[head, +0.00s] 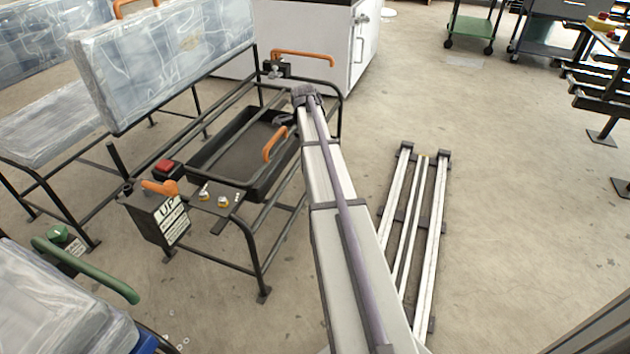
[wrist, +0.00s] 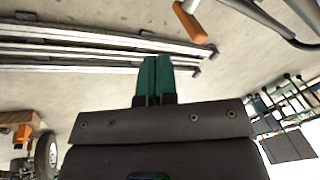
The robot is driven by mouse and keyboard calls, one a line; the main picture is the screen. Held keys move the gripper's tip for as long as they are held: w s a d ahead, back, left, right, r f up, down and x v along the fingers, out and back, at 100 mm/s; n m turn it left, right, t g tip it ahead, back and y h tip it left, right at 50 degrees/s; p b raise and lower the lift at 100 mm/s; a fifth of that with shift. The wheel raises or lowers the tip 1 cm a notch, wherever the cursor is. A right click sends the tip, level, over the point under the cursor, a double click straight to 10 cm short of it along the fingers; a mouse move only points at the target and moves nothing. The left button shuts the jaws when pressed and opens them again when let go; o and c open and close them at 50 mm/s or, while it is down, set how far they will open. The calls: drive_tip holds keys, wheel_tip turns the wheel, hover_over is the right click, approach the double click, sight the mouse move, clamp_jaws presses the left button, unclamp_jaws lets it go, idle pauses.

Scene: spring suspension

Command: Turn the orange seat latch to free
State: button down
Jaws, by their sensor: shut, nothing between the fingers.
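An orange lever (head: 160,187) sits on top of a grey box with a white label reading UP, at the front left corner of the bench frame in the head view. I take it for the seat latch, though other orange handles are in view. My gripper shows green fingers (wrist: 155,78) pressed together and empty in the wrist view, pointing over open floor. In the head view my arm reaches up to the frame's right side, well right of the lever, and the fingers are hard to make out. An orange grip (wrist: 188,21) on a grey tube shows in the wrist view, apart from my fingers.
A black tray (head: 235,150) with an orange handle (head: 275,145) lies in the frame. A red button (head: 166,167) and brass fittings (head: 223,201) are near the lever. A wrapped cushion (head: 165,60) stands behind. Metal rails (head: 410,235) lie on the floor right.

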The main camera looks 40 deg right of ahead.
drive_tip(key=w+d+f+m+b, duration=0.3)
drive_tip(key=d+f+m+b, duration=0.1)
drive_tip(key=f+m+b, duration=0.2)
drive_tip(key=f+b, duration=0.1)
drive_tip(key=b, duration=0.1)
drive_tip(key=shift+w+f+m+t+h+b, duration=0.3)
drive_tip(key=shift+w+b, duration=0.05)
drive_tip(key=shift+w, duration=0.05)
drive_tip(key=shift+w, duration=0.1)
drive_tip(key=shift+r, duration=0.1)
